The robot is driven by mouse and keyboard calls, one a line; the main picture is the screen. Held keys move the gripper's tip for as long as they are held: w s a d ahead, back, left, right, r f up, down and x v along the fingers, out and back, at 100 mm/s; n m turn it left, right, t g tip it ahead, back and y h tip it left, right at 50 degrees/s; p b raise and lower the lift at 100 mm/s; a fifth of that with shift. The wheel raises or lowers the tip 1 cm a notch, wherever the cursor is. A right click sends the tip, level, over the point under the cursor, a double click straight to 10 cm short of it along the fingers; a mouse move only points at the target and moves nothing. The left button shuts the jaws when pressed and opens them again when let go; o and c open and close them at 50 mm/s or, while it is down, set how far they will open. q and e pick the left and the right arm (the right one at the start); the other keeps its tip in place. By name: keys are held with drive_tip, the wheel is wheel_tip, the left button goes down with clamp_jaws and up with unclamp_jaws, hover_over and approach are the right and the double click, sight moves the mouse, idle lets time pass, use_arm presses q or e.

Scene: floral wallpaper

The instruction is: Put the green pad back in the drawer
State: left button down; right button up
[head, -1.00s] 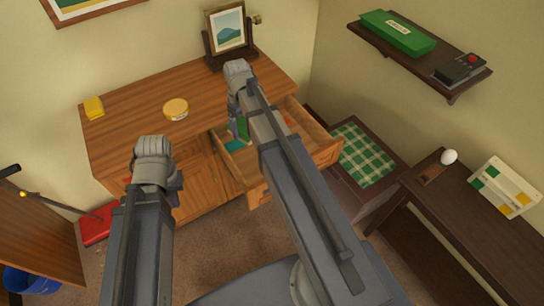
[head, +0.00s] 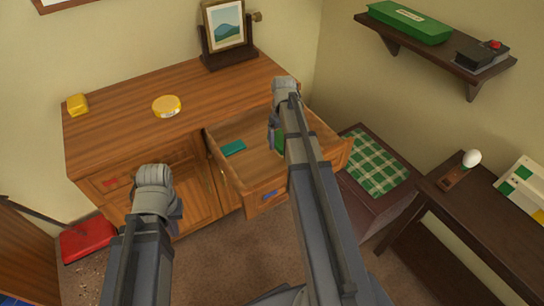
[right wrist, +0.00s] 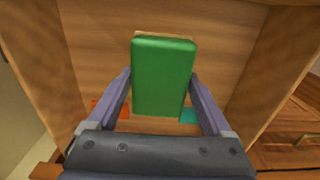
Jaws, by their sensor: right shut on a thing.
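The green pad (head: 280,141) is upright in my right gripper (head: 277,138), over the open drawer (head: 237,176). In the right wrist view the green pad (right wrist: 163,75) sits between both fingers, with drawer floor and side walls behind it. I cannot tell whether its lower edge touches the drawer floor. My right forearm hides the drawer's right part in the head view. My left gripper (head: 174,212) hangs in front of the cabinet, apart from the drawer. Its fingers are mostly hidden behind its wrist.
A teal item (head: 233,148) lies in the drawer's left part; an orange item (right wrist: 119,109) shows in the right wrist view. A yellow tin (head: 167,106), yellow block (head: 77,105) and picture frame (head: 225,27) stand on the cabinet top. A wall shelf (head: 440,47) is at right.

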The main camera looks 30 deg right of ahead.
drive_tip(key=b, duration=0.6)
hover_over(280, 164)
drive_tip(key=shift+f, duration=3.15)
drive_tip(key=shift+s+f, duration=0.1)
wheel_tip(280, 164, down, 4)
drive_tip(key=b, duration=0.4)
drive_tip(key=shift+r, duration=0.25)
drive_tip(key=shift+f, duration=0.15)
drive_tip(key=o, duration=1.1)
